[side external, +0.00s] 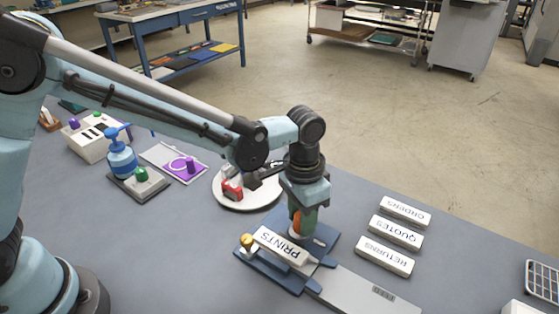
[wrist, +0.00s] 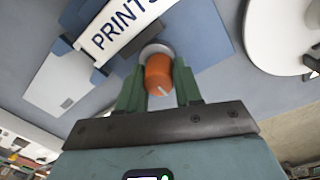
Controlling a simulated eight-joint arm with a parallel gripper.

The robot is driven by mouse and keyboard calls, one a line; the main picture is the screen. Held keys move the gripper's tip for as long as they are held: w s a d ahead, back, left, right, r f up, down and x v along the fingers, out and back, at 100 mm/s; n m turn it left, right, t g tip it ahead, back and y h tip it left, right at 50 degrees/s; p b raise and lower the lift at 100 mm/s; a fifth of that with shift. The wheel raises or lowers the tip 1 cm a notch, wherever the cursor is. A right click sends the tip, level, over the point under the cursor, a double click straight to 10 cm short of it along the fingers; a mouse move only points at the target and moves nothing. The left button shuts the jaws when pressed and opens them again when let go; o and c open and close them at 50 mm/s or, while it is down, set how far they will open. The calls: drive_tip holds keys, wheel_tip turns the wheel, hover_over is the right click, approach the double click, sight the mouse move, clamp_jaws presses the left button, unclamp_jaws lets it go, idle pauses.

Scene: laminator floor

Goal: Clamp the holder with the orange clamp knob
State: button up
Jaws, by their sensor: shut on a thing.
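The orange clamp knob (wrist: 158,75) sits between the two green fingers of my gripper (wrist: 158,92) in the wrist view, with a white pointer line on its face. In the side external view the knob (side external: 297,222) shows partly beside a finger of my gripper (side external: 301,225), which points down at it. My gripper is shut on the knob. The holder (side external: 262,268) is a blue plate with a white plate lettered PRINTS (side external: 280,248) on it, right beside the knob. The PRINTS plate (wrist: 120,22) also shows in the wrist view. How tightly it is clamped cannot be seen.
White plates lettered ORDERS (side external: 405,211), QUOTES (side external: 396,232) and RETURNS (side external: 384,263) lie to the right. A round white tray (side external: 245,205) with a red item stands behind the holder. A blue pump bottle (side external: 121,158) stands left.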

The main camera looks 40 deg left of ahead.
idle(0.4)
drive_tip(key=o, duration=1)
drive_tip(key=shift+o, duration=0.2)
wheel_tip(320, 180, up, 12)
drive_tip(key=shift+a, duration=0.25)
drive_tip(key=shift+w+r, duration=0.1)
drive_tip(key=s+a+n+t, duration=0.2)
drive_tip(key=s+a, duration=0.3)
drive_tip(key=a, duration=0.6)
drive_tip(key=s+a+f+n+t, duration=0.1)
drive_tip(key=s+a+n+t, duration=0.2)
drive_tip(key=a, duration=0.8)
drive_tip(key=shift+s+t+y, duration=0.3)
drive_tip(key=shift+s+t, duration=0.55)
drive_tip(key=shift+t, duration=0.35)
